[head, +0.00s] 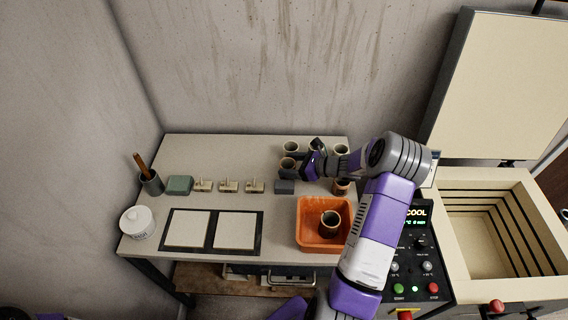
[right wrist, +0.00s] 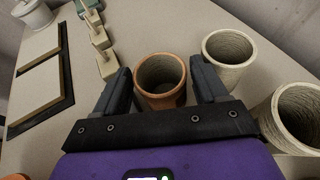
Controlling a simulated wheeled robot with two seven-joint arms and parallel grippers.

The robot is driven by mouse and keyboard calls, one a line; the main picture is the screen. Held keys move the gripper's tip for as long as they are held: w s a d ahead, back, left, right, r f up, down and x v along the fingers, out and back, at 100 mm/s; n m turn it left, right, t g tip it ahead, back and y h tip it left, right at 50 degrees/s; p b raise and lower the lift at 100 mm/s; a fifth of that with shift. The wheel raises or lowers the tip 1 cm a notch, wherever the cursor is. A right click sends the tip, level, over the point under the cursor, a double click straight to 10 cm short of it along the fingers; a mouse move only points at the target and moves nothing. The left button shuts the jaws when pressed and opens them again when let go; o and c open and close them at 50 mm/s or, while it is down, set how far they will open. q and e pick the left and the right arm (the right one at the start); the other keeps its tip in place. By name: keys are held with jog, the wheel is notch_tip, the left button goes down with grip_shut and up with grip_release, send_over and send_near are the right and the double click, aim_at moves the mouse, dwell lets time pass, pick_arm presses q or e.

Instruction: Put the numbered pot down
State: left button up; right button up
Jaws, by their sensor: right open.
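A brown clay pot (head: 289,164) stands upright on the table, toward the back. It also shows in the right wrist view (right wrist: 160,80) between the fingers of my right gripper (right wrist: 163,88). The fingers are open, one on each side of the pot, and I cannot tell whether either touches it. In the head view my right gripper (head: 300,166) reaches in from the right at the pot. No number is legible on the pot. My left gripper is not in view.
Pale pots (head: 291,147) (head: 341,150) stand close by, and another brown pot (head: 341,187) is near my arm. An orange crate (head: 306,238) holds one pot. Small stamps (head: 228,186), a grey block (head: 284,187) and white tiles (head: 187,229) lie left. An open kiln (head: 480,190) stands right.

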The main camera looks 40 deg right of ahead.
jog(key=shift+v, duration=2.25)
